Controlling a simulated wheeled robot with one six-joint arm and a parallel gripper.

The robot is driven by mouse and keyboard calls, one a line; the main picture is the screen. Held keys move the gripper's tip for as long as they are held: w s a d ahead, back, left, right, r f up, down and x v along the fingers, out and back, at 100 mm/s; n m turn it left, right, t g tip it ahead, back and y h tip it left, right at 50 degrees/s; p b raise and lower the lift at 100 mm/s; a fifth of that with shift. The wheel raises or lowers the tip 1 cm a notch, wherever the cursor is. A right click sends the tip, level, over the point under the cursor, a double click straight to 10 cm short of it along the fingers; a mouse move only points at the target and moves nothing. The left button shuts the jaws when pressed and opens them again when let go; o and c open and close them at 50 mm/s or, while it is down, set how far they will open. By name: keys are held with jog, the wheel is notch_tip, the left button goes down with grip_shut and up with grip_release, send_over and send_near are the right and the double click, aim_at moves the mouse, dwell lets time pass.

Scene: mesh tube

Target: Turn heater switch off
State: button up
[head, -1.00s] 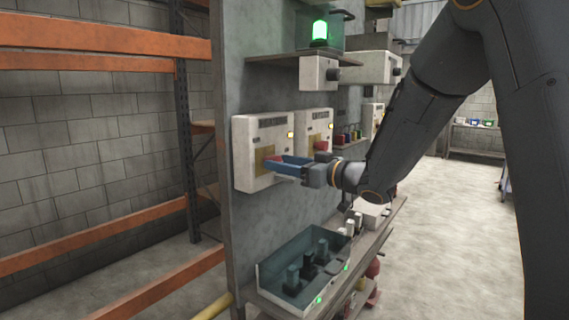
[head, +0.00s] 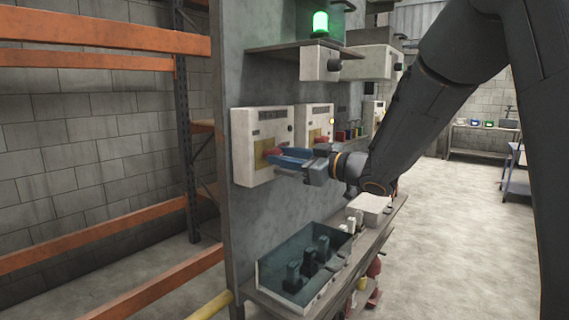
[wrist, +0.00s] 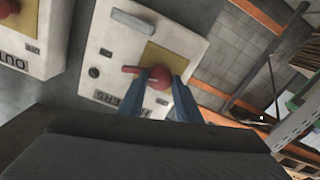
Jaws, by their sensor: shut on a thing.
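The heater switch is a red rotary knob with a short bar handle (wrist: 158,77) on a yellow plate of a white wall box (wrist: 135,50). The box's label is partly hidden and ends in "ERS". In the head view this is the nearer left box (head: 262,125). My gripper (wrist: 160,82) has its blue fingers shut on the red knob, one on each side. It also shows in the head view (head: 273,157), reaching in from the right. The small round lamp (wrist: 94,73) on the box looks dark.
A second white box (head: 314,120) with a lit orange lamp is mounted just right of the heater box. A shelf with a green lit lamp (head: 320,24) is above. Orange rack beams (head: 100,42) stand left.

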jog(key=n+b, duration=1.4)
jog(key=b, duration=0.1)
jog(key=shift+s+a+f+n, duration=0.1)
jog(key=shift+f+n, duration=0.05)
jog(key=shift+n, duration=0.15)
jog(key=o, duration=1.1)
jog(key=shift+c, duration=0.2)
